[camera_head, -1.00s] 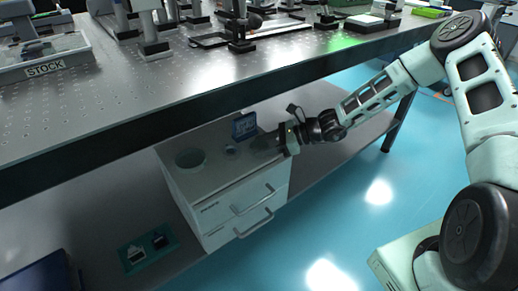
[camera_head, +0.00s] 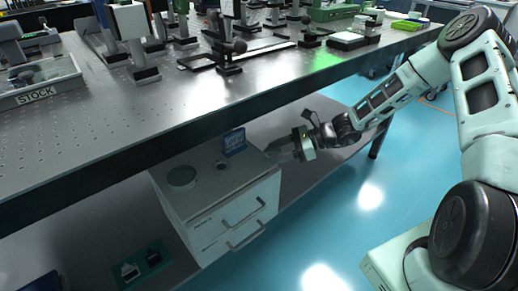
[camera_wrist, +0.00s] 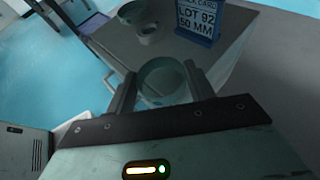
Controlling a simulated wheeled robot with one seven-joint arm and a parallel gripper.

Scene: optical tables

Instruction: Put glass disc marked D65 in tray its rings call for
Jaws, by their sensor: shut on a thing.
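My gripper (camera_head: 274,153) is low under the table's edge, by the right side of a white drawer cabinet's top. In the wrist view its two dark fingers (camera_wrist: 158,92) are shut on a clear, round glass disc (camera_wrist: 162,78). The disc's rim and pale face show between the fingers; I can read no mark or rings on it. The cabinet top lies behind and below the disc in that view. In the head view the disc is too small to make out clearly.
On the cabinet (camera_head: 215,215) are a round greenish dish (camera_head: 182,177), a small round holder (camera_head: 221,165) and a blue card (camera_wrist: 199,20) reading "LOT 92 50 MM". A STOCK tray (camera_head: 38,95) sits on the optical table (camera_head: 120,125) above. A green mat (camera_head: 143,264) lies left of the cabinet.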

